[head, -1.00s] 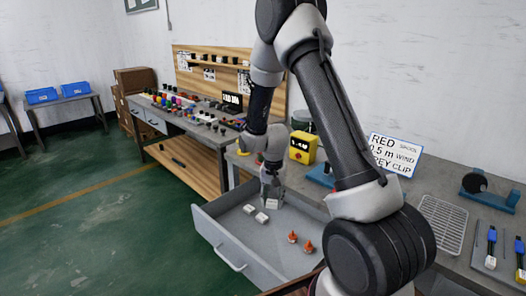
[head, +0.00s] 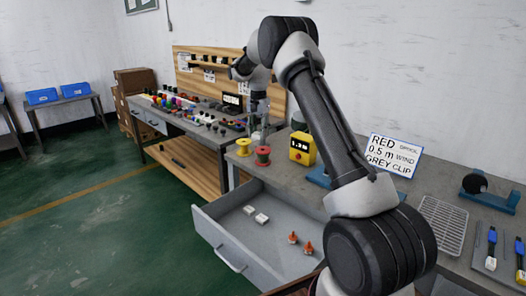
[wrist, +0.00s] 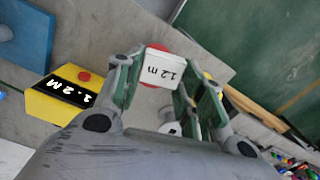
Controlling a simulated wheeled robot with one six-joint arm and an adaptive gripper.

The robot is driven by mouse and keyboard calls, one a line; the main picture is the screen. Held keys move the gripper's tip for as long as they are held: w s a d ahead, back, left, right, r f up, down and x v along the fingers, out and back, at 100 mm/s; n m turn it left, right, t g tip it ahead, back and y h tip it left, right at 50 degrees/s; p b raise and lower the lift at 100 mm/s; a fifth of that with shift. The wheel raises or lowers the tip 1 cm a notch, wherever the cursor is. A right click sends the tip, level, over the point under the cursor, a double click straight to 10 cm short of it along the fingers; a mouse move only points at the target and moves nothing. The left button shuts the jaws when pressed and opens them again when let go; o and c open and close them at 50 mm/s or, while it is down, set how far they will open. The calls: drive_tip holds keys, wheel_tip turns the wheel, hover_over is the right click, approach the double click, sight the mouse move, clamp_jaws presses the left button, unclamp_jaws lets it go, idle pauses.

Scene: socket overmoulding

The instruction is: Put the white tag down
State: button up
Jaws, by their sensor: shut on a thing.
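In the head view my gripper (head: 258,132) is above the bench near the red spool (head: 263,156) and the yellow spool (head: 243,147). The tag is too small to make out there. I cannot tell its height above the bench. Two other white tags (head: 255,214) lie in the open drawer.
The open grey drawer (head: 229,250) also holds two orange pieces (head: 301,243). A yellow box (head: 301,148) stands right of the spools; its display reads 1.2M in the wrist view (wrist: 70,93). A sign (head: 394,156) stands farther right. Bare bench shows between box and spools.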

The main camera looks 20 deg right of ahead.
drive_tip(key=w+d+r+m, duration=0.2)
drive_tip(key=d+r+m, duration=0.1)
drive_tip(key=d+r, duration=0.1)
wheel_tip(320, 180, down, 9)
drive_tip(key=shift+w+a+f, duration=0.15)
drive_tip(key=shift+w+a, duration=0.05)
drive_tip(key=shift+w, duration=0.05)
drive_tip(key=shift+f, duration=0.15)
drive_tip(key=shift+f, duration=0.5)
drive_tip(key=o, duration=0.8)
drive_tip(key=shift+c, duration=0.2)
